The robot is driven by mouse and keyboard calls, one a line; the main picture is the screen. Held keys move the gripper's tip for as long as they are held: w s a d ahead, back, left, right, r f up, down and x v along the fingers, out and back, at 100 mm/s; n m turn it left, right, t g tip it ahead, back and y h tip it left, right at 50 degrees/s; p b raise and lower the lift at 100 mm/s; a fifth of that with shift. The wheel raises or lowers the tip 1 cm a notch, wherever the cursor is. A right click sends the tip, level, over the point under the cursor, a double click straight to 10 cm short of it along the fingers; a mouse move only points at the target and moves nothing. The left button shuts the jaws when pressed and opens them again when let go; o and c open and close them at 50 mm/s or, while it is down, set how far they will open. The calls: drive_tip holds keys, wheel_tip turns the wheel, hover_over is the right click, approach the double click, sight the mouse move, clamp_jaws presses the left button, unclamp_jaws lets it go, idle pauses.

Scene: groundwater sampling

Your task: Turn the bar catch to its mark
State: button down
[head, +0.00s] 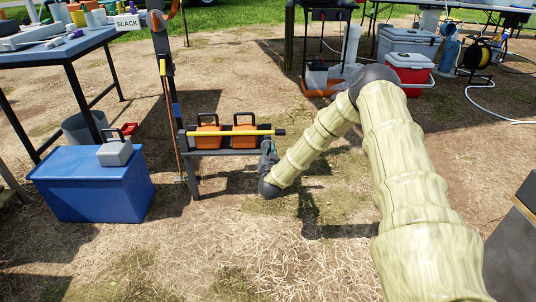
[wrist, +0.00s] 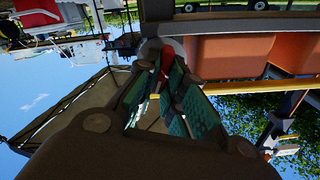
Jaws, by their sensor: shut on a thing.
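A yellow bar (head: 225,133) with a dark end runs level in front of two orange cases on a dark rack. It also shows in the wrist view (wrist: 245,87). My gripper (head: 268,148) is at the right end of the rack, just below the bar's dark end. In the wrist view its teal-padded fingers (wrist: 166,82) are closed around a narrow red piece (wrist: 165,62), seemingly the bar catch, in front of a round grey part (wrist: 150,48). The fingers hide much of the catch. I cannot make out its mark.
The orange cases (head: 207,137) (head: 244,138) sit on the rack (head: 232,152), beside a dark post (head: 163,75). A blue chest (head: 85,190) with a grey weight-like block (head: 115,150) stands at left. Straw-covered ground in front is clear.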

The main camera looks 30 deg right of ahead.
drive_tip(key=m+b, duration=0.2)
drive_tip(key=m, duration=0.2)
drive_tip(key=m+b, duration=0.3)
drive_tip(key=m, duration=0.2)
drive_tip(key=m+b, duration=0.2)
drive_tip(key=m, duration=0.3)
drive_tip(key=shift+s+d+f, duration=0.1)
drive_tip(key=shift+s+f, duration=0.05)
drive_tip(key=shift+f, duration=0.25)
drive_tip(key=c, duration=1.4)
unclamp_jaws()
drive_tip(key=shift+d, duration=0.1)
drive_tip(key=shift+c, duration=0.2)
drive_tip(key=v, duration=1.2)
